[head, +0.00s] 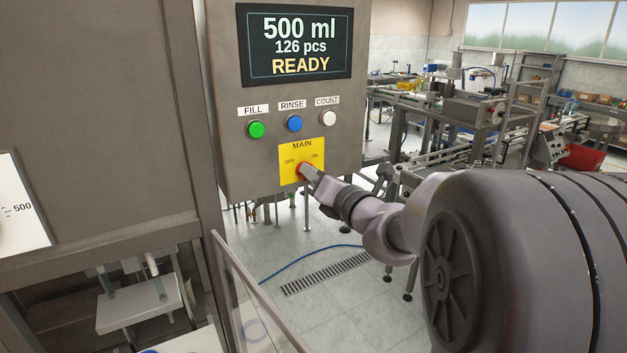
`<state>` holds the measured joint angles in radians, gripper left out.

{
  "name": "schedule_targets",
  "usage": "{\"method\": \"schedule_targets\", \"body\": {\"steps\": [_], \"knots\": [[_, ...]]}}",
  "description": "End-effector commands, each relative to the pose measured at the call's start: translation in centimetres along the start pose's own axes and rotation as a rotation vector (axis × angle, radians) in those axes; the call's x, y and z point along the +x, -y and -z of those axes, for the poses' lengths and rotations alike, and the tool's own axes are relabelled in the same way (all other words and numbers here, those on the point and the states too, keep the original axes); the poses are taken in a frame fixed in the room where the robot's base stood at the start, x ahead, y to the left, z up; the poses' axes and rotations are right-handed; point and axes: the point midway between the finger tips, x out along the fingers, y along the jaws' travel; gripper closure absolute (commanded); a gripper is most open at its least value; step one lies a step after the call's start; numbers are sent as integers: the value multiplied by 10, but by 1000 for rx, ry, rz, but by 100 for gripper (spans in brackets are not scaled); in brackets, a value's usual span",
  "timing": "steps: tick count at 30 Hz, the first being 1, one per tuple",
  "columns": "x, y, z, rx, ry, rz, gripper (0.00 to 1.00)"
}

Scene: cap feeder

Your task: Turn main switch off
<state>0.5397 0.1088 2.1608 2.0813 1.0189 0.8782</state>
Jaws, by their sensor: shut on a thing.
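The main switch is a red rotary knob (303,168) on a yellow plate (290,172) marked MAIN, with OFF at the left and ON at the right. The plate sits low on a grey control panel (235,150). My gripper (309,172) reaches in from the right and is shut on the knob. The fingers cover much of the knob, so which mark it points to cannot be told. The display (297,45) above is lit and reads 500 ml, 126 pcs, READY.
A green FILL button (256,129), a blue RINSE button (294,123) and a white COUNT button (329,118) sit just above the plate. A clear panel edge (240,285) stands at lower left. Conveyor machinery (470,110) fills the right background.

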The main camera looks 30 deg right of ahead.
Motion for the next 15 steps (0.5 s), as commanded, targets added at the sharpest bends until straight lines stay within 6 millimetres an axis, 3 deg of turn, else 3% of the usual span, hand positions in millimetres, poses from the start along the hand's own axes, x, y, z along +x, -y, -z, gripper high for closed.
{"method": "schedule_targets", "body": {"steps": [15], "knots": [[0,0,5,-489,2,-1,100]]}}
